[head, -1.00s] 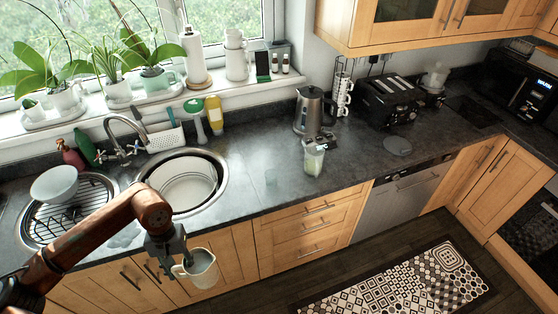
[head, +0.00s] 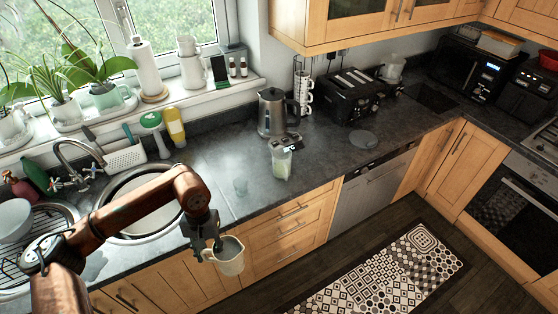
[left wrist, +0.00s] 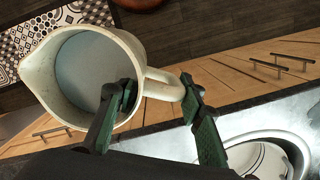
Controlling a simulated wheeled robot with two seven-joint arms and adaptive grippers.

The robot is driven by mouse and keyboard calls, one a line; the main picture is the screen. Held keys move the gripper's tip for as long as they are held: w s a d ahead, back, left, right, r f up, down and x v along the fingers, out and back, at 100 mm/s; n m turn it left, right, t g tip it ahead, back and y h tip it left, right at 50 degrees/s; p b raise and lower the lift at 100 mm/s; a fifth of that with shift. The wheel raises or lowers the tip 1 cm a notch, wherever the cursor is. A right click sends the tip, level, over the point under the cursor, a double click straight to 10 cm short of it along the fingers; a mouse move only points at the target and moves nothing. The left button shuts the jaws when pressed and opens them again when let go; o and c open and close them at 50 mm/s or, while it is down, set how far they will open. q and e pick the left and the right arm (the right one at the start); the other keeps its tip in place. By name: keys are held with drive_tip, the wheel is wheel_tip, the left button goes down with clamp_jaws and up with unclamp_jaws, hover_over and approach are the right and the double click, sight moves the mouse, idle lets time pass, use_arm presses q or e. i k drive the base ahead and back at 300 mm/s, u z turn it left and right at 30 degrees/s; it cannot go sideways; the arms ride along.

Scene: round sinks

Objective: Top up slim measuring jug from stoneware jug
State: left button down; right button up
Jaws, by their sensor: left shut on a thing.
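The cream stoneware jug (head: 226,257) hangs in front of the counter edge, roughly upright, with liquid inside. My left gripper (head: 213,250) is shut on its handle. In the left wrist view the fingers (left wrist: 160,97) close around the handle of the jug (left wrist: 52,82), and pale bluish liquid shows inside. A tall clear container with pale greenish contents (head: 281,163), seemingly the slim measuring jug, stands on the counter, to the right of and beyond my left gripper. My right gripper is not in view.
A kettle (head: 272,113) and a black toaster (head: 350,97) stand farther back. A round sink (head: 140,222) lies left. Counter right of the container is clear.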

sight(281, 156)
drive_tip(key=z, duration=0.05)
drive_tip(key=i, duration=1.35)
